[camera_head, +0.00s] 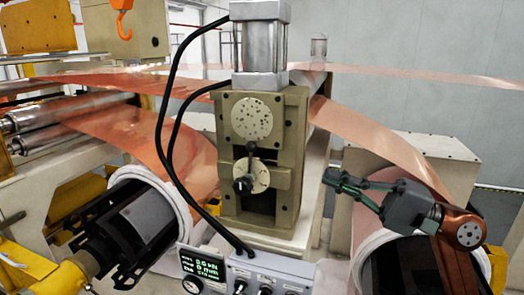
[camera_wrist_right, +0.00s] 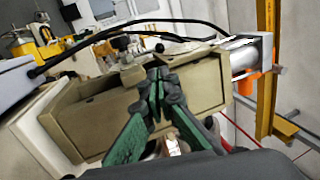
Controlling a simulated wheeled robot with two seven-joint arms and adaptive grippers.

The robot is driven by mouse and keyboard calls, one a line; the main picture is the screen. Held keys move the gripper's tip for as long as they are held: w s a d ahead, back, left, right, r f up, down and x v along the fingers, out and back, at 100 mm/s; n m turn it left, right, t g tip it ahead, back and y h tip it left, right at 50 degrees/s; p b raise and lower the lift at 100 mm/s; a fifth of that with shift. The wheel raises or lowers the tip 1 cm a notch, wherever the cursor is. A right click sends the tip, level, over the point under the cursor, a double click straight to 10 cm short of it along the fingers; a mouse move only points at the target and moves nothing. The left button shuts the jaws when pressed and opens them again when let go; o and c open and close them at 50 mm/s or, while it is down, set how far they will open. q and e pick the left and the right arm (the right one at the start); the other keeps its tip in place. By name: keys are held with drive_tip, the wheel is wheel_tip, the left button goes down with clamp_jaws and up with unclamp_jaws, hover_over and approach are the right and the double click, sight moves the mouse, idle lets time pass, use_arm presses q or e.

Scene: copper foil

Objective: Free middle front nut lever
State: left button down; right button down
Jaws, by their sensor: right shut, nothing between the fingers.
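The middle front nut lever (camera_head: 252,160) is a dark rod on the front of the tan press block. A small ball tops it, and its lower end meets a black knob (camera_head: 243,184) in front of a pale speckled disc. The rod stands nearly upright. In the right wrist view, a dark lever with a ball end (camera_wrist_right: 160,47) shows beyond the block's edge. My right gripper (camera_head: 328,177) is to the right of the block, pointing left, apart from the lever. Its green-padded fingers (camera_wrist_right: 157,73) are shut and empty. My left gripper is out of view.
Black hoses arc on the left. Copper foil (camera_head: 375,135) slopes to the right roll, close behind my right arm.

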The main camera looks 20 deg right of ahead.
sight(257, 147)
drive_tip(key=p+x, duration=0.6)
drive_tip(key=x, duration=0.7)
drive_tip(key=shift+d+r, duration=0.1)
drive_tip(key=shift+r, duration=0.05)
drive_tip(key=shift+w+a+p, duration=0.25)
drive_tip(key=shift+a+p, duration=0.15)
drive_tip(key=shift+a, duration=0.05)
drive_tip(key=shift+w+a+r+g+h+p, duration=0.3)
drive_tip(key=shift+a+r+h+p, duration=0.15)
drive_tip(key=shift+h+p, duration=0.05)
drive_tip(key=shift+f, duration=0.1)
